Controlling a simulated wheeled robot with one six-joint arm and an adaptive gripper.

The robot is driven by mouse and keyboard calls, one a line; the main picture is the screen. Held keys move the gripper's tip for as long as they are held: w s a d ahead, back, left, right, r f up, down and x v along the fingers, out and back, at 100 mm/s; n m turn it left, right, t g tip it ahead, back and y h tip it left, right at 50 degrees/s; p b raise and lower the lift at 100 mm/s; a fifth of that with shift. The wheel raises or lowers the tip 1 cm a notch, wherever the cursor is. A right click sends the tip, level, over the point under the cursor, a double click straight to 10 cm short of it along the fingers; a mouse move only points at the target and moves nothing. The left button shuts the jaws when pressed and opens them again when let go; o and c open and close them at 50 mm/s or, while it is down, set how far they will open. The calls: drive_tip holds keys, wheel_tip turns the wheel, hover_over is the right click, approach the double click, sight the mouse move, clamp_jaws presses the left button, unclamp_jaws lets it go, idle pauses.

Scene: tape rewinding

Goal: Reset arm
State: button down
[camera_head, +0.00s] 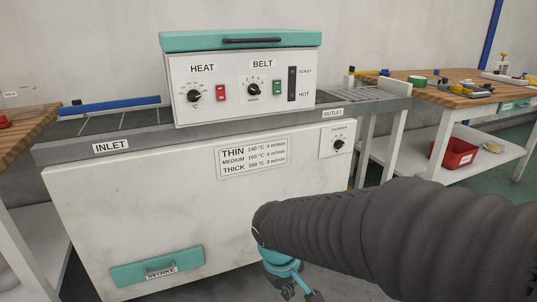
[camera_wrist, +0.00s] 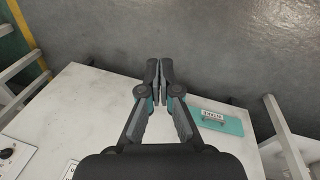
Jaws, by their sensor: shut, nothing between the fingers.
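My gripper (camera_wrist: 159,80) is shut and empty in the wrist view, its fingertips together over the grey floor. In the head view my arm comes in from the lower right, and part of my gripper (camera_head: 300,290) shows at the bottom edge, cut off by the frame. The white machine (camera_head: 110,215) stands in front of me, with a teal hood (camera_head: 240,39) and HEAT and BELT controls. My gripper is in front of the machine and touches nothing that I can see.
A teal INTAKE drawer (camera_head: 158,268) sits low on the machine's front; it also shows in the wrist view (camera_wrist: 222,122). A wooden bench (camera_head: 440,84) with a red bin (camera_head: 454,153) on its lower shelf is at the right. Another bench (camera_head: 28,123) is at the left edge.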

drive_tip(key=s+d+r+m+t+y+p, duration=0.1)
drive_tip(key=s+d+r+m+t, duration=0.2)
drive_tip(key=s+d+r+m, duration=0.4)
drive_tip(key=s+d+r, duration=0.3)
drive_tip(key=d+r, duration=0.1)
drive_tip(key=shift+d+r+t, duration=0.3)
drive_tip(key=shift+d+t, duration=0.1)
idle(0.4)
